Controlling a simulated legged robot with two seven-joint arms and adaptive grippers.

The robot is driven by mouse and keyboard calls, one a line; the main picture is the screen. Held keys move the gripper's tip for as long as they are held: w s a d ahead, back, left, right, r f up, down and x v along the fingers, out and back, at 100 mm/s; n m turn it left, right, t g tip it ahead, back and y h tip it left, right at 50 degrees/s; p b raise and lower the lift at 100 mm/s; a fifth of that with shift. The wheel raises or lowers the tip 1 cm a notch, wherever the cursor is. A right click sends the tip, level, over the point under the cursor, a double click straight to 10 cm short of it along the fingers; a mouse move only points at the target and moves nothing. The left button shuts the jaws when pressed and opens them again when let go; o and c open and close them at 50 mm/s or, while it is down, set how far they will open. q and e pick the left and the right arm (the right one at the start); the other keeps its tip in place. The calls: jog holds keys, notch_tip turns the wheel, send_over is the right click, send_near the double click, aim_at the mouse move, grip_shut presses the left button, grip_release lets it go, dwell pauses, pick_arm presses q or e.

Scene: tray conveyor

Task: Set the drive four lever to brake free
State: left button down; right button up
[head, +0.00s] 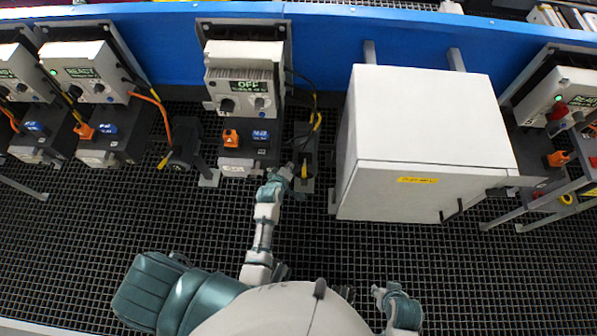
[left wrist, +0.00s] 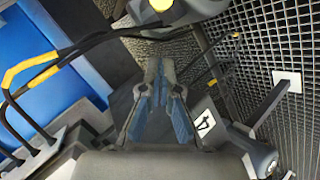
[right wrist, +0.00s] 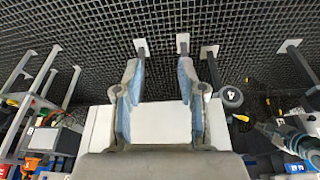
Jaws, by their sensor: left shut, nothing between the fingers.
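The drive unit marked 4 (left wrist: 205,123) is a dark body close beside my left gripper (left wrist: 158,82) in the left wrist view. The gripper is shut with nothing between its blue-padded fingers. A yellow-ended part (left wrist: 160,5) shows beyond the fingertips, apart from them; I cannot tell whether it is the lever or how it is set. In the head view my left gripper (head: 283,175) is at the dark drive body (head: 305,152), below the control box reading OFF (head: 243,80). The right wrist view also shows the round end marked 4 (right wrist: 231,94). My right gripper (right wrist: 161,80) is open and empty.
A large white cabinet (head: 430,120) stands right of the drive. Yellow-and-black cables (left wrist: 45,62) run near my left gripper. Other control boxes reading READY (head: 85,70) stand at the left. The grating floor (head: 90,230) in front is mostly clear.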

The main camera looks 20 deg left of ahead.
aim_at(304, 167)
pick_arm(q)
jog(key=d+f, duration=0.2)
jog(key=d, duration=0.1)
jog(key=shift+d+b, duration=0.3)
pick_arm(e)
jog(key=w+t, duration=0.1)
jog(key=w, duration=0.1)
jog(key=w+a+t, duration=0.1)
jog(key=w, duration=0.1)
jog(key=shift+w+a+r+y, duration=0.15)
jog(key=shift+r+y, duration=0.05)
jog(key=shift+y, duration=0.1)
pick_arm(q)
jog(key=shift+a+f, duration=0.1)
pick_arm(e)
jog(key=shift+w+t, duration=0.1)
jog(key=shift+t, duration=0.2)
